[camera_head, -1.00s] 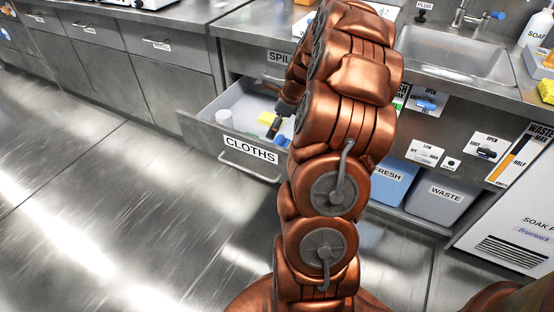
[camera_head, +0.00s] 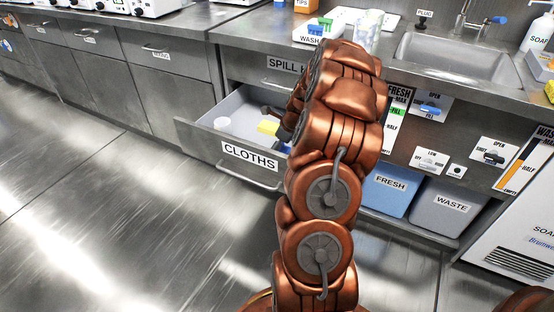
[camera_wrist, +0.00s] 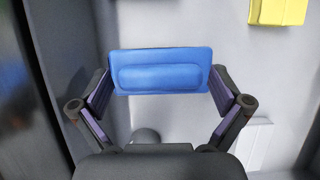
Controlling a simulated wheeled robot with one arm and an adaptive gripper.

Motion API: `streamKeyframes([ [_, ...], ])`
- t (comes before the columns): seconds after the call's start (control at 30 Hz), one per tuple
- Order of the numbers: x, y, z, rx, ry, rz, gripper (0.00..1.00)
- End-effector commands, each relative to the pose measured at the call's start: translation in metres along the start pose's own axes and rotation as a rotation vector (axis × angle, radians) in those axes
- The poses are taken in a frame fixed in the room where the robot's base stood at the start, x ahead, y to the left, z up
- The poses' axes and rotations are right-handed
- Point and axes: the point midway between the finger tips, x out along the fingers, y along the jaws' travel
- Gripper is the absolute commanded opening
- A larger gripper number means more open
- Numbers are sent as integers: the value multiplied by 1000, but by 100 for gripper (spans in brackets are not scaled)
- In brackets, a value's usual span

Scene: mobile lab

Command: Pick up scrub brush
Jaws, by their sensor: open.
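A blue block-like thing with a raised oblong middle, which looks like the scrub brush (camera_wrist: 160,72), lies in the upper middle of the wrist view, on the pale drawer floor. My gripper (camera_wrist: 160,88) is open, with one finger at each short end of the blue thing. The left finger is at or very near its edge; I cannot tell whether either finger touches. The open drawer labelled CLOTHS (camera_head: 204,138) shows in the head view.
A yellow sponge (camera_head: 267,128) and a white round container (camera_head: 222,124) lie in the drawer. The sponge also shows at the wrist view's upper right (camera_wrist: 278,10). A drawer wall (camera_wrist: 65,50) is close on the left. A sink (camera_head: 455,50) and bins (camera_head: 388,190) are to the right.

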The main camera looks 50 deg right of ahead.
Motion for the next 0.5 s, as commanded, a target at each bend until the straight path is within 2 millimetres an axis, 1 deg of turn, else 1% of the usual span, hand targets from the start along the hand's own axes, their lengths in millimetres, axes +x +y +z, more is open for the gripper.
streamKeyframes([
  [0.07,5,0,0,0,0,0,100],
  [0.27,4,0,0,-1,0,-1,99],
  [0.5,3,0,0,-1,0,-1,74],
])
